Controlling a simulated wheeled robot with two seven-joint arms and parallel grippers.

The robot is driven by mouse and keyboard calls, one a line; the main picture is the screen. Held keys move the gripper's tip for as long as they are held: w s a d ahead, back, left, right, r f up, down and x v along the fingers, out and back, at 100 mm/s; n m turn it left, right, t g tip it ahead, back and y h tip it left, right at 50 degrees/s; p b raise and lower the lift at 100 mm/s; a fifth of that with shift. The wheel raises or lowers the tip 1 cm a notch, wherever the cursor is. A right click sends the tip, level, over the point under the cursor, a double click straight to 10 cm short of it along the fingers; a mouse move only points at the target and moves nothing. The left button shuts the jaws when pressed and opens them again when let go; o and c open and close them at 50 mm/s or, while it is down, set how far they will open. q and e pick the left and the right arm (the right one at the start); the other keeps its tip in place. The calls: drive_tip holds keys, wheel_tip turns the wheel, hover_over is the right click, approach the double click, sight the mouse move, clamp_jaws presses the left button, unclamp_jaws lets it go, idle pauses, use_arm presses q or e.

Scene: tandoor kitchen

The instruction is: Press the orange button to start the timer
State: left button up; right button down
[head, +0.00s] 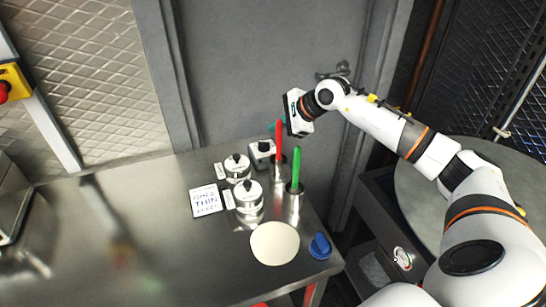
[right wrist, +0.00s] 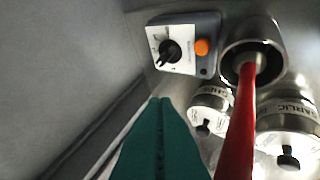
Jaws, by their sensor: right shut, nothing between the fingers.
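The timer is a grey box (head: 262,153) at the back edge of the steel counter, near the wall. In the right wrist view the timer (right wrist: 183,60) shows a white face with a black dial (right wrist: 170,52). The orange button (right wrist: 203,47) is to the right of the dial. I cannot make the button out in the head view. My right gripper (head: 280,123) is above the counter, near the timer and the red handle. Its teal fingers (right wrist: 160,101) are shut and empty, pointing toward the timer and apart from it. My left gripper is not in view.
A red handle (head: 279,142) and a green handle (head: 296,168) stand upright in metal holders close by. Two lidded steel jars (head: 249,195) (head: 237,167), a note card (head: 206,200), a pale flat disc (head: 275,243) and a blue object (head: 320,246) are on the counter. The left counter is mostly clear.

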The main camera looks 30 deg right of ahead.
wheel_tip(320, 180, down, 7)
drive_tip(key=b, duration=0.4)
drive_tip(key=shift+f, duration=0.1)
idle(1.8)
drive_tip(key=shift+f+b, duration=0.35)
drive_tip(key=shift+b, duration=0.3)
